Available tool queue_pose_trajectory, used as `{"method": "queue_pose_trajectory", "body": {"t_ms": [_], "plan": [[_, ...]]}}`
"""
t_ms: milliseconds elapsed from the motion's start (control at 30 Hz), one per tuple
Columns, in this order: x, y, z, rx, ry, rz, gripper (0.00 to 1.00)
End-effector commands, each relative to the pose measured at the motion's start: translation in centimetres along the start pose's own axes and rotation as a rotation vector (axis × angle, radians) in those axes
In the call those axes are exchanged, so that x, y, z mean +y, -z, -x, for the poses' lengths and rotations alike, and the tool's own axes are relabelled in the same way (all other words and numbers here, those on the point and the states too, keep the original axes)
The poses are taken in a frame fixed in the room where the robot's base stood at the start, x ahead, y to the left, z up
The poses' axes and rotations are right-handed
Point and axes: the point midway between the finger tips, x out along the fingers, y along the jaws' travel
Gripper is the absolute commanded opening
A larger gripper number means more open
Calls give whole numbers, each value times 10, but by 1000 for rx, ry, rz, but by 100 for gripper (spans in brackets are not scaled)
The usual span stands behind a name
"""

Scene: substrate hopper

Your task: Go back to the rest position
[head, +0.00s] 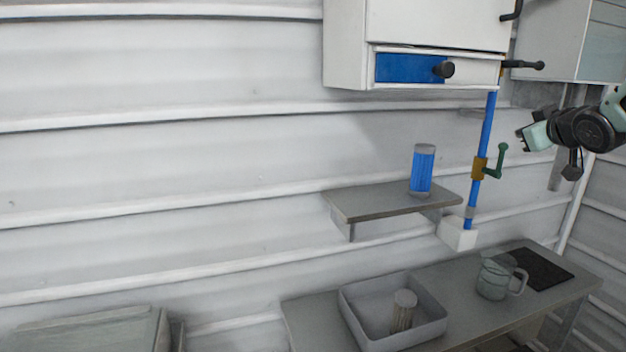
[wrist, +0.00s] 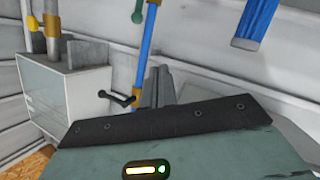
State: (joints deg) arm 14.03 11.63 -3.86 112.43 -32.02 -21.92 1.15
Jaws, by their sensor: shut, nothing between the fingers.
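My gripper (head: 526,137) is at the right of the head view, held in the air in front of the wall, to the right of the blue pipe (head: 487,130) and its green valve handle (head: 501,160). It is shut and empty, apart from the pipe and the shelf. In the wrist view its green and black body fills the bottom, and the blue pipe (wrist: 151,45) passes behind it. The rest position itself is not marked in either view.
A blue canister (head: 422,172) stands on the shelf (head: 375,200). Below, the counter (head: 465,318) bears a grey tray (head: 425,333) and a jug (head: 493,279).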

Motion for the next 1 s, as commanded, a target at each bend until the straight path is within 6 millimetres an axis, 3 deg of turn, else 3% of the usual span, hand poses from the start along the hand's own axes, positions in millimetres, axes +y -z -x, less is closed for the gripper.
{"method": "queue_pose_trajectory", "body": {"t_ms": [33,167,267,367,533,567,600,700,800,900,1000], "plan": [[-29,-24,12,-98,32,-51,0],[-91,-85,50,-345,105,-159,0],[-137,-127,89,-529,164,-222,0],[-178,-165,136,-710,224,-272,0],[-238,-220,231,-1017,326,-331,0],[-250,-227,246,-1061,350,-328,0],[-286,-221,248,-1039,430,-245,0],[-346,-214,282,-1041,578,-86,0],[-386,-212,318,-1043,689,55,0],[-410,-214,348,-1044,761,159,0],[-420,-215,365,-1044,798,219,0]]}}
